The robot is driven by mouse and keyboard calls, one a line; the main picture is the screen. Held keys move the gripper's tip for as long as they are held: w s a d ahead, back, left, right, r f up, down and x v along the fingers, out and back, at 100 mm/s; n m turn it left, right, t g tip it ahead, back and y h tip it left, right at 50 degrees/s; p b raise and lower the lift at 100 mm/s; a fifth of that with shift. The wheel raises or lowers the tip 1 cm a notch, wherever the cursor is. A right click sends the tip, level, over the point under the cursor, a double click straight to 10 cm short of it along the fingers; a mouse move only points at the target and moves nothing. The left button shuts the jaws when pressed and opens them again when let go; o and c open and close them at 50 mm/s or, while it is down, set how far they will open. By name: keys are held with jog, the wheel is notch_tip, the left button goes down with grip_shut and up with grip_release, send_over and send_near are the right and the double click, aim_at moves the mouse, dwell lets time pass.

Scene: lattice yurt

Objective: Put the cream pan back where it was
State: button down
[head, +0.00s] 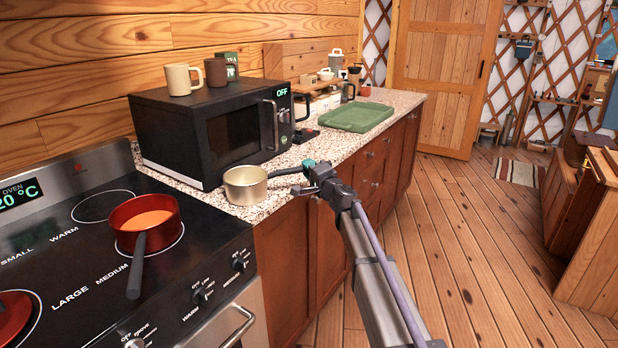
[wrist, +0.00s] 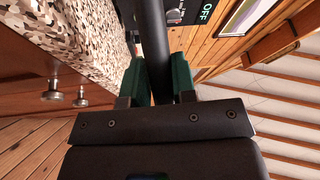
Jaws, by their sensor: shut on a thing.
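The cream pan (head: 245,186) is on or just above the speckled counter, in front of the microwave and right of the stove; I cannot tell whether it touches the counter. Its dark handle (head: 286,171) points right to my gripper (head: 309,166). My gripper is shut on this handle. In the wrist view the green-padded fingers (wrist: 160,78) stand on both sides of the dark handle (wrist: 152,40). The pan's bowl is not clearly visible in the wrist view.
A red pan (head: 146,222) with orange contents stands on the stove (head: 75,262). The black microwave (head: 215,130) carries two mugs. A green tray (head: 356,117) lies farther along the counter (head: 262,212). Open floor lies to the right.

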jog(key=c, duration=1.4)
grip_release()
jog(key=o, duration=0.5)
jog(key=shift+r, duration=0.1)
jog(key=shift+s+d, duration=0.1)
jog(key=shift+s, duration=0.05)
jog(key=b+v, duration=0.2)
jog(key=v, duration=1)
jog(key=s+d+f+n+g+h, duration=0.1)
jog(key=s+f+n+g+h, duration=0.1)
jog(key=s+f+n+g, duration=0.65)
jog(key=s+d+f+n+g+h, duration=0.1)
jog(key=s+d+f+g, duration=0.15)
jog(key=s+f, duration=0.7)
jog(key=s+d+g+h, duration=0.1)
jog(key=s+d+h, duration=0.1)
jog(key=s, duration=0.3)
jog(key=s+d+f+g+h, duration=0.1)
jog(key=s+d+g+h, duration=0.1)
jog(key=s+d, duration=0.3)
jog(key=s+d+g+h, duration=0.2)
jog(key=s+d+h, duration=0.2)
jog(key=s, duration=0.2)
jog(key=shift+s+f+m, duration=0.25)
jog(key=shift+s+f, duration=0.05)
jog(key=shift+s, duration=0.05)
